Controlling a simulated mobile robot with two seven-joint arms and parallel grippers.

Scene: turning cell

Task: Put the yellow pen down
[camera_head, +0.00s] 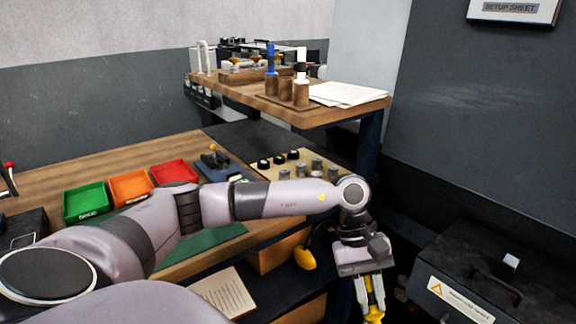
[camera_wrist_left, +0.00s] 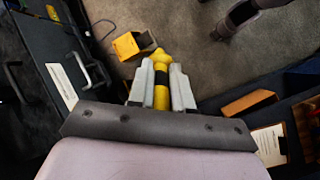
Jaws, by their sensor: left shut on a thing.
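The yellow pen (camera_wrist_left: 161,95), thick with a black band, is clamped between the two grey fingers of my left gripper (camera_wrist_left: 162,88) in the left wrist view. Its rounded yellow end sticks out past the fingertips. In the head view my left gripper (camera_head: 371,292) points down at the lower right, beyond the bench's front edge. A yellow part of the pen (camera_head: 374,312) shows at its fingertips, near the picture's bottom edge. My right gripper is not in view.
A dark cabinet (camera_head: 500,265) with a handle and warning label stands right of my left gripper. The wooden bench holds green (camera_head: 86,201), orange (camera_head: 131,187) and red (camera_head: 174,172) bins. A yellow object (camera_head: 305,257) is left of the gripper. The wrist view shows a yellow box (camera_wrist_left: 128,46) on the floor.

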